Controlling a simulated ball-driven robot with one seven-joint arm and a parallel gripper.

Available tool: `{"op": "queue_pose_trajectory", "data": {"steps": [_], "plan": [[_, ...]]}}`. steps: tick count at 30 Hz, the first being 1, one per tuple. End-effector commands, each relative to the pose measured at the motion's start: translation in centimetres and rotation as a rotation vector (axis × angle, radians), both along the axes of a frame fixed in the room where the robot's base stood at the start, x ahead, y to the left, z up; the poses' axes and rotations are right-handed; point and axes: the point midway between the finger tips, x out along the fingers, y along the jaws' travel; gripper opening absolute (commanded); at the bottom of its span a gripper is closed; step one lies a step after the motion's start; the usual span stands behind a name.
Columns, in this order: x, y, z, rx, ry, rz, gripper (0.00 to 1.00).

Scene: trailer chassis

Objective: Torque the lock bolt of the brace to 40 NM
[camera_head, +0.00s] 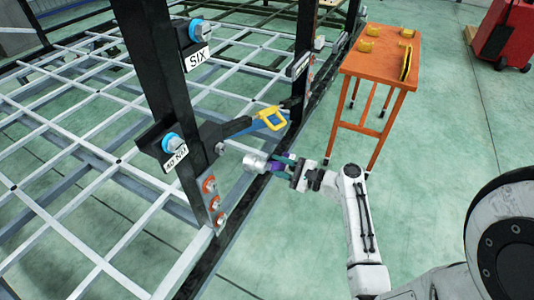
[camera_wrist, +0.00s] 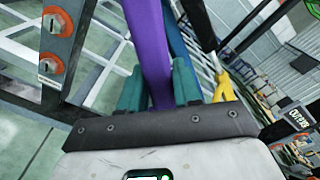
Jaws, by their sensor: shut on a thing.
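My gripper (camera_head: 284,165), with teal fingers, is shut on a purple tool (camera_wrist: 148,40). In the head view a silver cylindrical head (camera_head: 255,162) shows at the tool's left end, beside the black frame post and apart from it. A black brace arm (camera_head: 222,130) reaches right from the post (camera_head: 172,95), with a yellow-and-blue handle (camera_head: 270,119) beside it. A small grey bolt head (camera_head: 220,149) shows just below the arm, left of the tool head. I cannot tell for sure which bolt is the lock bolt. A blue bolt (camera_head: 173,142) sits above a white label (camera_head: 175,161), seemingly "40 NO".
Orange-ringed bolts (camera_head: 209,185) line the lower post; they also show in the wrist view (camera_wrist: 57,22). A blue bolt (camera_head: 198,30) with a "SIX" label (camera_head: 197,59) sits higher. An orange table (camera_head: 378,68) and red cabinet (camera_head: 506,30) stand behind. Green floor (camera_head: 440,130) is clear at right.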

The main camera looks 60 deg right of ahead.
Motion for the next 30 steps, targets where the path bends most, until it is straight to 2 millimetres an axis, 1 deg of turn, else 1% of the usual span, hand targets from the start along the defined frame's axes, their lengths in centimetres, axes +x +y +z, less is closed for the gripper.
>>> {"op": "queue_pose_trajectory", "data": {"steps": [18, 30], "plan": [[-0.1, 0.2, 0.5, 0.000, -0.021, 0.002, 0.00], [3.2, 0.2, 0.3, -0.001, -0.021, 0.002, 0.00]]}}
